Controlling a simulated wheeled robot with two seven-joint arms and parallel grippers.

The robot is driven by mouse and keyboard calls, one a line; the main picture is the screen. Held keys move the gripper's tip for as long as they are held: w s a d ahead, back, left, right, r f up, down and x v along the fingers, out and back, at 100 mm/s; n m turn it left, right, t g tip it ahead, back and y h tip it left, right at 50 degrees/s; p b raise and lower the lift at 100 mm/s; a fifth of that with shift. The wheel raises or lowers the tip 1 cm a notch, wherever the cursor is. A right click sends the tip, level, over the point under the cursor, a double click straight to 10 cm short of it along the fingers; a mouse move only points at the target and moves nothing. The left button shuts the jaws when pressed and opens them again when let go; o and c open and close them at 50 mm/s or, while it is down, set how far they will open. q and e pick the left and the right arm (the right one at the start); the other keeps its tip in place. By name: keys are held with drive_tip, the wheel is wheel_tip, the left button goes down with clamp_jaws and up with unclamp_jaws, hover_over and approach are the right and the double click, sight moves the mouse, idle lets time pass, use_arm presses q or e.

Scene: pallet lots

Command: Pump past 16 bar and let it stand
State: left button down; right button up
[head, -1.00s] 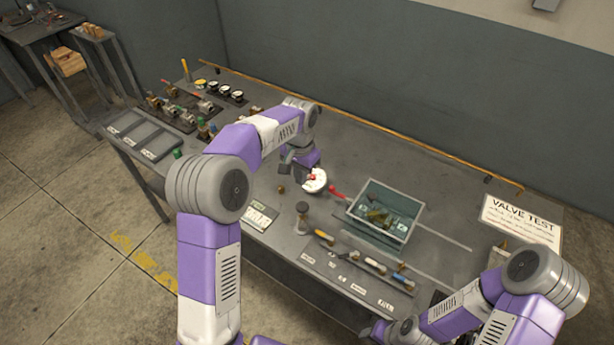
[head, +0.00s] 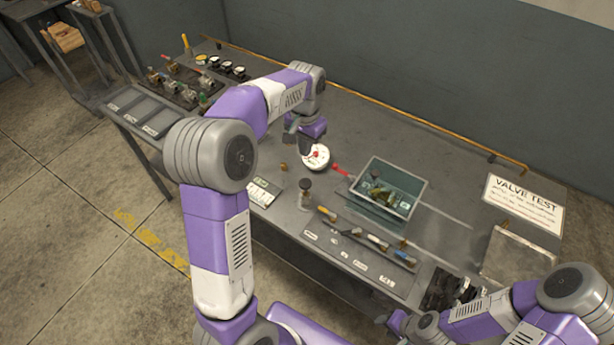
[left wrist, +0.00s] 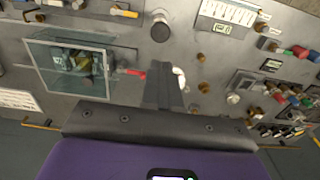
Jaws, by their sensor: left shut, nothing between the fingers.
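A white round gauge (head: 316,157) with a red mark stands on the bench; its reading is too small to tell. A red-handled lever (head: 341,171) lies between it and a grey-green open tank (head: 420,199) holding brass-coloured parts. My left gripper (head: 303,146) is shut and empty, close beside the gauge; I cannot tell whether they touch. In the left wrist view its fingers (left wrist: 163,88) partly hide a white part. The red handle (left wrist: 131,72) and the tank (left wrist: 40,68) also show there. My right gripper (head: 391,319) is low at the front right, its jaws unclear.
A rack of valves and gauges (head: 190,85) stands at the back left. A labelled tool tray (head: 350,262) lies along the front edge. A "VALVE TEST" sign (head: 524,205) is at the right. Bench beyond the gauge is clear.

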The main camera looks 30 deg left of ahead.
sight(305, 184)
use_arm(q)
wheel_tip(305, 184, down, 14)
drive_tip(key=shift+a+r+b, duration=0.1)
drive_tip(key=shift+b, duration=0.35)
wheel_tip(305, 184, down, 4)
drive_tip(key=shift+r+b, duration=0.15)
drive_tip(key=shift+b, duration=1)
drive_tip(key=shift+s, duration=0.1)
drive_tip(key=shift+r, duration=0.1)
drive_tip(key=shift+r+p, duration=0.3)
drive_tip(key=shift+p, duration=0.15)
wheel_tip(305, 184, up, 4)
drive_tip(key=p, duration=0.3)
drive_tip(key=shift+r, duration=0.2)
wheel_tip(305, 184, up, 9)
drive_tip(key=shift+r, duration=0.2)
